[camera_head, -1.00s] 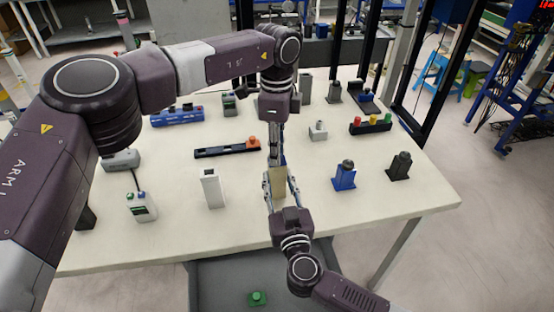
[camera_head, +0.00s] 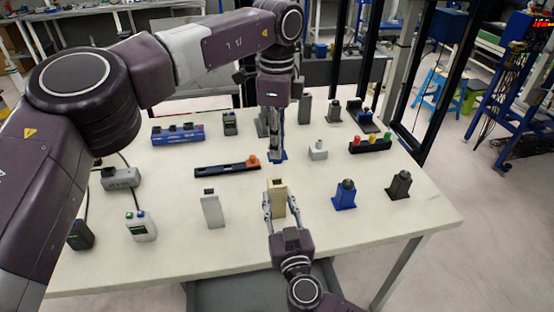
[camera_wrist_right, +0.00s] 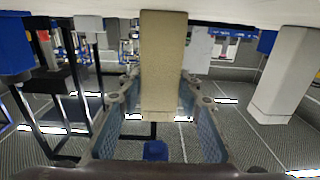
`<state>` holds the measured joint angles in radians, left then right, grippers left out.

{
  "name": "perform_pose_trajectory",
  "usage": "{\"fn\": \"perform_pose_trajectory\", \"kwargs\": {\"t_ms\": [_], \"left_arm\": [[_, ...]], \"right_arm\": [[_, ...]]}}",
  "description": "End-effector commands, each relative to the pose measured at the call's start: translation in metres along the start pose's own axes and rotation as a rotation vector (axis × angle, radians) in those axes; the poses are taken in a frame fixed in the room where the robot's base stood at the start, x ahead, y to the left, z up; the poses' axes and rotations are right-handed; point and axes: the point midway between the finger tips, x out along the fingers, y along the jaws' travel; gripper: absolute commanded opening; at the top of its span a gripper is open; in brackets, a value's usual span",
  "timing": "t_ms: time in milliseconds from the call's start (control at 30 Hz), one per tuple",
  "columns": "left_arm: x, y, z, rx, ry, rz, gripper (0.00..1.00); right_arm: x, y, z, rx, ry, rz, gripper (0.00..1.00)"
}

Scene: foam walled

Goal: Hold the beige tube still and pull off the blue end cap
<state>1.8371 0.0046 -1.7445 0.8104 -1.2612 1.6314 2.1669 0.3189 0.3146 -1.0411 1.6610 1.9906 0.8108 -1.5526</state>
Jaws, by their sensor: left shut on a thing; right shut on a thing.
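The beige tube (camera_head: 278,202) stands upright near the middle front of the table. My right gripper (camera_head: 281,208) is shut on it, with fingers on both sides. In the right wrist view the tube (camera_wrist_right: 163,65) runs between the fingers, and that view appears upside down. The tube's upper end shows dark and uncovered. My left gripper (camera_head: 276,150) is above and beyond the tube, pointing down, shut on the blue end cap (camera_head: 277,156). The cap is clear of the tube, with a visible gap. The left fingers partly hide the cap.
A white box (camera_head: 211,209) stands left of the tube, and a blue stand (camera_head: 345,195) stands to its right. A black bar with an orange end (camera_head: 227,169) lies behind to the left. A small grey box (camera_head: 318,149) is at the back right.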

Motion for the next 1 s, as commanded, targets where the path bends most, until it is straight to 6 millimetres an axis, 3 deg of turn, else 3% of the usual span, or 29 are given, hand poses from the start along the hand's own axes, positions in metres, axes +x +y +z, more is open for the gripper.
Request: {"fn": "perform_pose_trajectory", "kwargs": {"t_ms": [167, 433, 467, 633, 1000], "left_arm": [[-0.017, 0.0, -0.001, 0.001, 0.0, -0.001, 0.0], [-0.019, 0.0, -0.001, 0.001, 0.0, 0.001, 0.0], [-0.019, 0.0, 0.0, 0.001, 0.0, 0.001, 0.0], [-0.019, 0.0, 0.0, 0.001, 0.0, 0.001, 0.0], [-0.019, 0.0, 0.0, 0.0, 0.0, 0.001, 0.0]], "right_arm": [[0.0, 0.0, 0.001, 0.0, -0.001, 0.0, 0.06], [0.0, 0.0, 0.0, 0.0, 0.0, 0.0, 0.06], [0.0, 0.0, 0.0, 0.0, 0.0, 0.0, 0.35], [0.0, 0.0, 0.0, 0.0, 0.0, 0.0, 0.53], [-0.006, 0.0, 0.001, 0.0, -0.001, 0.0, 0.53]]}}
